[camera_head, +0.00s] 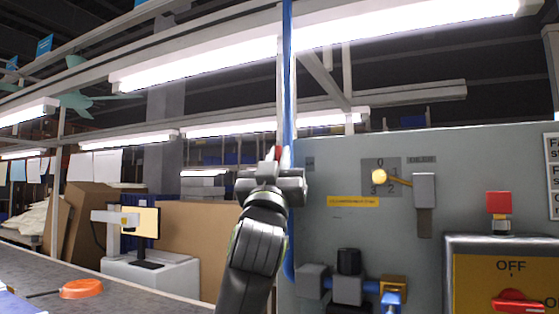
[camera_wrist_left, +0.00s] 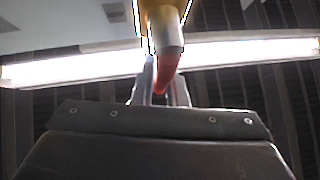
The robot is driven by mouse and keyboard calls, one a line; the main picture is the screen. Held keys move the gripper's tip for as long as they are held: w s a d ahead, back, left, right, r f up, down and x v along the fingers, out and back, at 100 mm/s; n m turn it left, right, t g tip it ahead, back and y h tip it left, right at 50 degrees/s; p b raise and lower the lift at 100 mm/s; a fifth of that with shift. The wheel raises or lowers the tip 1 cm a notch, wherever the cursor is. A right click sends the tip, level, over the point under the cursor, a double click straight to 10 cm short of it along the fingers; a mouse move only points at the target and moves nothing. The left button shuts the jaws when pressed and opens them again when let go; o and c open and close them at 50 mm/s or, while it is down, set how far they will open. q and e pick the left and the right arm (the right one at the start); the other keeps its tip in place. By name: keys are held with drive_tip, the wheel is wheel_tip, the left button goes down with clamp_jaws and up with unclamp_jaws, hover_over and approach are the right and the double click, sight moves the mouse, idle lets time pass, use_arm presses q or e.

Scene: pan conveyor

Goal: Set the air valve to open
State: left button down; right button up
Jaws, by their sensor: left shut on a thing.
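My left gripper (camera_head: 277,160) is raised in front of the blue vertical pipe (camera_head: 288,70), at the left edge of the grey panel. A small red handle (camera_head: 278,153) shows between its fingertips. In the left wrist view the red handle (camera_wrist_left: 165,76) hangs below a grey collar and a yellow valve part (camera_wrist_left: 160,16). The fingers (camera_wrist_left: 163,90) are closed around the red handle's lower end. The gripper hides most of the valve in the head view, and I cannot tell the handle's setting. My right gripper is out of view.
The grey panel (camera_head: 330,230) carries a yellow-knobbed dial (camera_head: 380,177), a red block (camera_head: 498,202) and an OFF switch box (camera_head: 511,265). Blue and brass pipe fittings (camera_head: 392,290) stick out low down. A conveyor (camera_head: 120,300) with an orange pan (camera_head: 81,289) lies at left.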

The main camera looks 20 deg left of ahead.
use_arm(q)
drive_tip(key=shift+f, duration=0.1)
drive_tip(key=c, duration=1.5)
unclamp_jaws()
drive_tip(key=shift+o, duration=0.2)
drive_tip(key=b+v, duration=0.6)
drive_tip(key=v, duration=1.1)
drive_tip(key=shift+b, duration=0.3)
drive_tip(key=shift+f, duration=0.1)
